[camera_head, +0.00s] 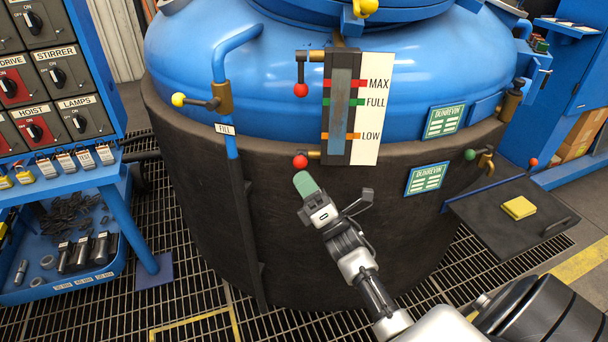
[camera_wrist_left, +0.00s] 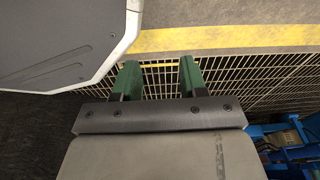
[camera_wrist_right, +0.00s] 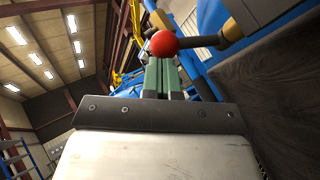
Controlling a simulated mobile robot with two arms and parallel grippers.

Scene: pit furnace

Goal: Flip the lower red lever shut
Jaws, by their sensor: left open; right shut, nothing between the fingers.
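The lower red lever's ball (camera_head: 300,162) is at the foot of the level gauge (camera_head: 341,110) on the tank, beside a brass fitting. In the right wrist view the red ball (camera_wrist_right: 164,43) sits on a dark rod running right to the brass body (camera_wrist_right: 250,15). My right gripper (camera_head: 303,180) is shut and empty, its green fingertips just below the ball. In its wrist view the fingers (camera_wrist_right: 160,75) appear right under the ball; I cannot tell whether they touch it. My left gripper (camera_wrist_left: 155,78) is open and empty over floor grating, outside the head view.
An upper red-ball lever (camera_head: 300,90) hangs down at the gauge top. A yellow-ball lever (camera_head: 179,99) is on the fill pipe to the left. A switch panel (camera_head: 40,75) stands at left. A dark shelf (camera_head: 490,215) with a yellow block is at right.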

